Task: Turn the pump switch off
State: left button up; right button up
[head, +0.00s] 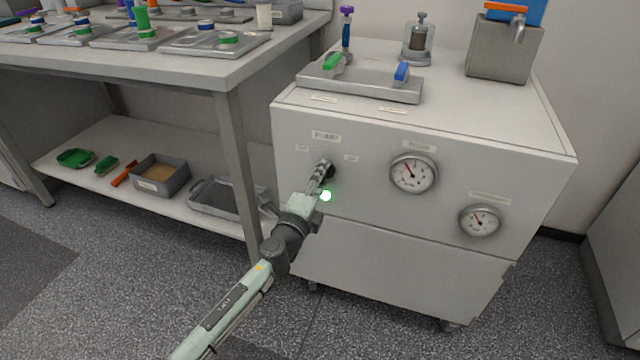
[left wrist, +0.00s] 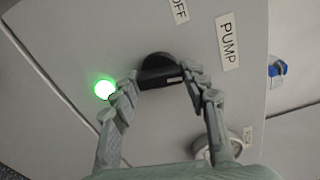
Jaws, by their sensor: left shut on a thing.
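The pump switch is a black rotary knob (left wrist: 158,66) on the front panel of a white cabinet (head: 400,255). In the left wrist view its bar lies between my fingertips, slightly tilted in the picture. My left gripper (left wrist: 160,80) is shut on this knob, one finger on each side. In the head view the gripper (head: 322,174) covers most of the knob. The PUMP label (left wrist: 228,42) and OFF label (left wrist: 180,10) show near the knob. A green lamp (head: 326,196) beside the gripper is lit; it also glows in the left wrist view (left wrist: 104,89). My right gripper is not in view.
Two dial gauges, an upper one (head: 413,173) and a lower one (head: 480,220), sit right of the knob. A tray with green and blue handles (head: 385,92) is on the cabinet top. A workbench (head: 215,72) with a lower shelf stands close on the left.

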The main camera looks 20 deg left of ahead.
pick_arm(q)
jog(key=shift+n+b, duration=0.45)
jog(key=shift+n, duration=3.35)
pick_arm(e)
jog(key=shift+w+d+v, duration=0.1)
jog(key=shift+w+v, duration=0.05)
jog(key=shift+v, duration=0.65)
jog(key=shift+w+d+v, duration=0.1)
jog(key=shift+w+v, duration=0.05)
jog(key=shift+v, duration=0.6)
pick_arm(q)
jog(key=shift+c, duration=0.2)
jog(key=o, duration=1.2)
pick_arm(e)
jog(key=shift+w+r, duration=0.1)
pick_arm(q)
jog(key=shift+s, duration=0.1)
jog(key=s, duration=1.2)
jog(key=shift+a, duration=0.25)
